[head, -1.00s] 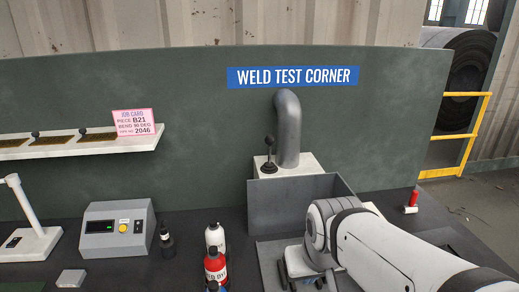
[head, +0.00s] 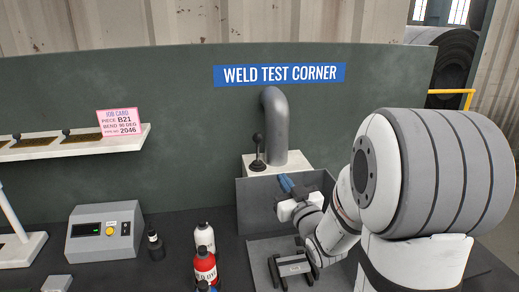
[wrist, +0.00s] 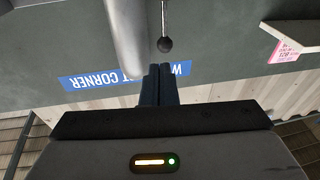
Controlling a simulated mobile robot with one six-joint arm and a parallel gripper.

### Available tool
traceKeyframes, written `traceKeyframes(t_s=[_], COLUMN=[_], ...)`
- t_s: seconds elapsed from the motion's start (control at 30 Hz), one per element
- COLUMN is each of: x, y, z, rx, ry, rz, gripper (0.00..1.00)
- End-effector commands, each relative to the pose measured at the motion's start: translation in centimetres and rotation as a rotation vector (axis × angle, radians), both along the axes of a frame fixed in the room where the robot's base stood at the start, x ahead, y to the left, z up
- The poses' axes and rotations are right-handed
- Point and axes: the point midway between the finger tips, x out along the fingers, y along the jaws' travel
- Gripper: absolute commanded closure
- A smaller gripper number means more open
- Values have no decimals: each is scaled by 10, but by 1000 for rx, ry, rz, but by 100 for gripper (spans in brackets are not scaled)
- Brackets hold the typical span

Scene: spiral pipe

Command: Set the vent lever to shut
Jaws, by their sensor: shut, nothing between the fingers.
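The vent lever (head: 257,152) is a dark stick with a round black knob and a dark base. It stands close to upright on a pale box at the foot of the grey vent pipe (head: 276,122). My gripper (head: 285,183) is shut and empty, in front of and below the box, a little right of the lever and apart from it. In the wrist view my shut fingers (wrist: 158,84) point toward the wall, and the lever knob (wrist: 165,45) hangs upside down beyond the tips, beside the pipe (wrist: 126,35).
An open grey metal booth (head: 255,205) stands below the pipe, with a dark fixture (head: 291,267) on its floor. Red and white bottles (head: 205,265) and a grey meter box (head: 104,232) stand left of it. A shelf with a pink job card (head: 119,122) is on the wall.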

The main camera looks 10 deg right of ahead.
Motion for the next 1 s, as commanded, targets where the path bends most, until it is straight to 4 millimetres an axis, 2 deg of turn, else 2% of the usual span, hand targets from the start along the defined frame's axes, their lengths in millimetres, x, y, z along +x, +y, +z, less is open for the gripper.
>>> traceKeyframes(t_s=[0.2, 0.33, 0.8, 1.0], x=[-1, 10, 100, 122], y=[1, 4, 22, 26], z=[7, 12, 38, 42], rx=[26, 27, 27, 26], ry=[-89, -97, -93, -94], rz=[36, 40, 39, 36], gripper=[100, 100, 100, 100])
